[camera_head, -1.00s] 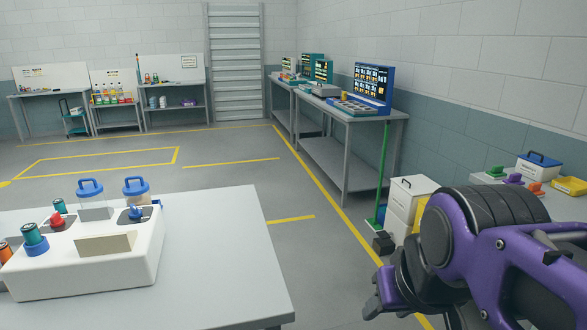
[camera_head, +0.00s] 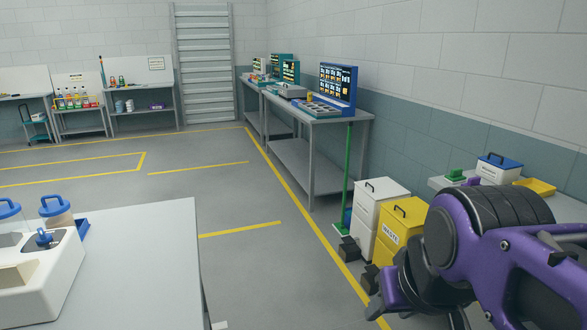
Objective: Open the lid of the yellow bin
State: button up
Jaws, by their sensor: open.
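The yellow bin (camera_head: 390,244) stands on the floor at the right, near the wall.
A white bin (camera_head: 375,209) stands just left of the yellow one, with a dark pedal at its foot. A green-handled broom (camera_head: 347,180) leans by the workbench (camera_head: 320,118). A grey table (camera_head: 150,260) fills the lower left. Open floor lies between.

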aim_at(411, 212)
jog(key=i+l+z, duration=0.25)
jog(key=i+l, duration=0.4)
jog(key=i+j+z, duration=0.15)
jog(key=i, duration=0.4)
jog(key=i+j+z, duration=0.1)
jog(key=i, duration=0.45)
jog(key=i+j+z, duration=0.1)
jog(key=i+j, duration=0.2)
jog(key=i+j+z, duration=0.1)
jog(key=i+j, duration=0.2)
jog(key=i, duration=0.25)
